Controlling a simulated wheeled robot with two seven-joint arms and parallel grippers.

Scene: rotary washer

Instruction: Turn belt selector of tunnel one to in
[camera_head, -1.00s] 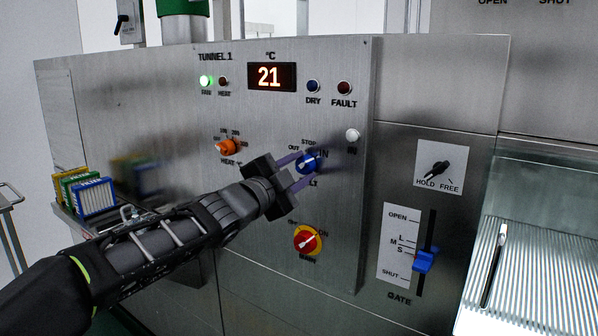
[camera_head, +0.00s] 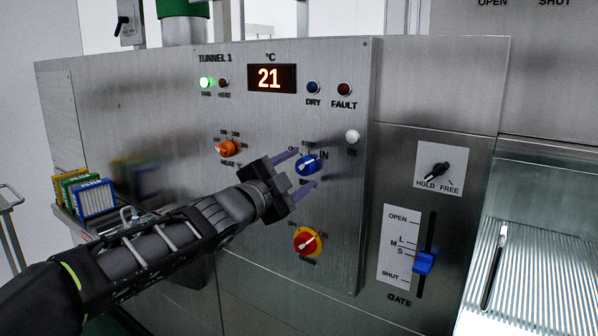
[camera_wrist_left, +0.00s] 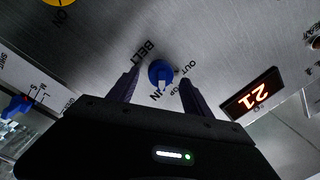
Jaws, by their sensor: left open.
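The blue belt selector knob (camera_head: 307,165) is on the steel panel under the TUNNEL 1 display, with STOP, OUT and IN marks around it. In the left wrist view, the knob (camera_wrist_left: 160,72) has its white pointer toward the IN mark. My left gripper (camera_head: 306,168) is open, with one purple finger above and one below the knob. Both fingers look clear of the knob, with a gap on each side. The white IN lamp (camera_head: 352,137) is to the upper right of the knob. My right gripper is not in view.
The orange heat knob (camera_head: 228,148) is left of the gripper, and the red and yellow main switch (camera_head: 308,241) is below it. The blue gate lever (camera_head: 425,260) and the black HOLD/FREE knob (camera_head: 438,170) are to the right.

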